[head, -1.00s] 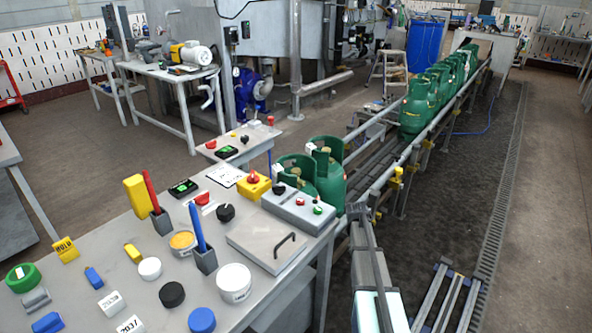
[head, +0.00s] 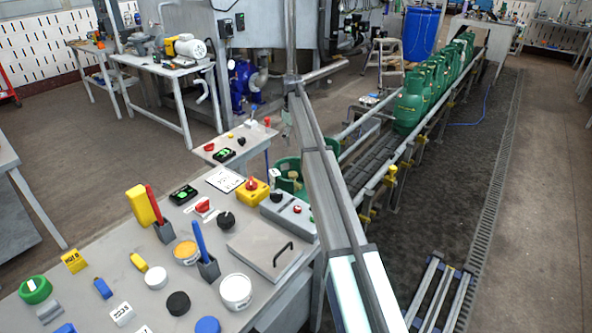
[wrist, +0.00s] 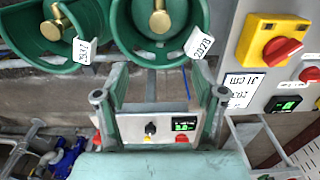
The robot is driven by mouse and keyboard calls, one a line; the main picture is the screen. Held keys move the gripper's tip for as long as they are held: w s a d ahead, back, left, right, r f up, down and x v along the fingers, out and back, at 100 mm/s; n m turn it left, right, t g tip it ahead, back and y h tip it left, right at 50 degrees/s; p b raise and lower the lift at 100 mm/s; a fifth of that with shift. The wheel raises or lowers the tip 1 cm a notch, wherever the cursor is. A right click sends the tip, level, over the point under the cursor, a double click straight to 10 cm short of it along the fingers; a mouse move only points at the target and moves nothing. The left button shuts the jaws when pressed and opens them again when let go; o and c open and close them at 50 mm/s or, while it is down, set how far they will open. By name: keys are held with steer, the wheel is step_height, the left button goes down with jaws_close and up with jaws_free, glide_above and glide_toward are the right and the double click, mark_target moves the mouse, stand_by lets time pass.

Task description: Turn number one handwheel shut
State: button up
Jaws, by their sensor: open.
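My gripper (wrist: 160,96) is open and empty in the wrist view, its two fingers apart below the near cylinders. Two green cylinders show there, a left one (wrist: 22,42) and a right one (wrist: 125,38). Each has a brass valve inside its collar, the left valve (wrist: 54,28) and the right valve (wrist: 160,20). White number tags hang at both collars. I cannot tell which handwheel is number one. In the head view, my arm hides much of the near cylinders; a green collar (head: 286,163) shows beside it.
The bench (head: 95,245) holds a yellow box with a red switch (head: 252,190), a lidded plate (head: 265,248), pots and markers. The conveyor (head: 366,152) runs back with several more green cylinders (head: 409,107). A small panel (wrist: 155,127) shows between my fingers.

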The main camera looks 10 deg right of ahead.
mark_target(293, 174)
step_height(293, 174, down, 17)
steer(key=p, duration=0.3)
steer(key=shift+r+p, duration=0.1)
steer(key=shift+p, duration=0.25)
steer(key=c, duration=1.1)
